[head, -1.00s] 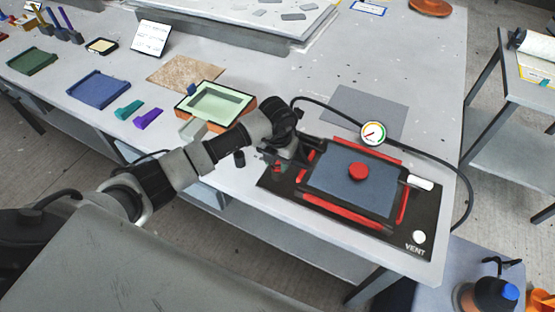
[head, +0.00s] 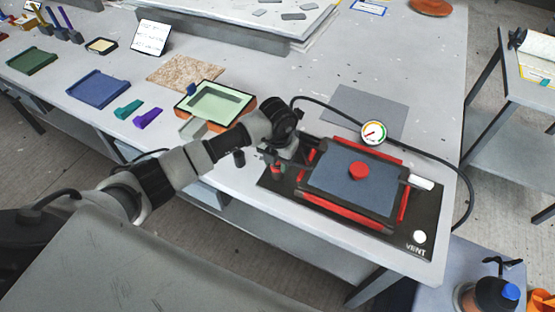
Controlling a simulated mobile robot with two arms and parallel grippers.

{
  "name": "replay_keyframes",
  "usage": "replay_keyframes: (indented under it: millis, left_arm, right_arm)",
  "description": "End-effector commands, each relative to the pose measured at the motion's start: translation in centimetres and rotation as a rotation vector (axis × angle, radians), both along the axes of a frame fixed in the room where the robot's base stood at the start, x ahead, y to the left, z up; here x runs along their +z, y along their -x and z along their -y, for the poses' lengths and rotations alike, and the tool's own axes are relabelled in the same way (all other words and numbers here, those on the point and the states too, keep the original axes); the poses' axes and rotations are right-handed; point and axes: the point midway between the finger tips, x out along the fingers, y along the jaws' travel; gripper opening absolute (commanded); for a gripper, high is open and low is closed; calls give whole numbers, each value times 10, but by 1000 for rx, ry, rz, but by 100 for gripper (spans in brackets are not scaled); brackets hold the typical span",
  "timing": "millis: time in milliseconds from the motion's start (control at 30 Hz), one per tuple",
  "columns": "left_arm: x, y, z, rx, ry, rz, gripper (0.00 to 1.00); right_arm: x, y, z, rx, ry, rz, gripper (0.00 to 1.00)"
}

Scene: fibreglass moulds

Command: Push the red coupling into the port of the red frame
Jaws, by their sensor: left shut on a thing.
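The red frame (head: 345,221) lies on a black board on the bench, around a dark blue panel (head: 345,190) with a round red knob (head: 359,172). My left gripper (head: 276,161) is at the frame's left side, over the board's left edge. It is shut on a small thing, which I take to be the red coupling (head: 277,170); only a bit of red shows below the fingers. The port is hidden by the gripper, so I cannot tell how far the coupling is in. My right gripper is not in view.
A gauge (head: 373,133) with a black hose stands behind the frame. A white VENT button (head: 419,237) is at the board's front right corner. A grey mat (head: 366,108) lies behind the frame.

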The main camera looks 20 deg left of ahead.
Motion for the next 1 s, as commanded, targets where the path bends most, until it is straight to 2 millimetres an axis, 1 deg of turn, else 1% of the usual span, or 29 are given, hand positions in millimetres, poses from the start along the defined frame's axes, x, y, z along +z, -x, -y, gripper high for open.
replay_keyframes:
  millis: [367,400,467,500,600,867,967,1000]
  left_arm:
    - [-8,0,0,0,0,1,1]
    - [-8,0,0,0,0,1,40]
    - [-8,0,0,0,0,1,49]
    - [-8,0,0,0,0,1,55]
    - [-8,0,0,0,0,0,68]
    - [-7,0,0,0,0,0,68]
    - [-1,-1,0,1,0,2,68]
    - [4,-1,0,0,0,4,68]
  right_arm:
    - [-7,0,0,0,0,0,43]
    - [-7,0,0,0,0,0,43]
    - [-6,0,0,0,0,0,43]
    - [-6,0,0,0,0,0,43]
    - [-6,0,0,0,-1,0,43]
    - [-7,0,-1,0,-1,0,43]
    - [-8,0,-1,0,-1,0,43]
    - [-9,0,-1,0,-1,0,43]
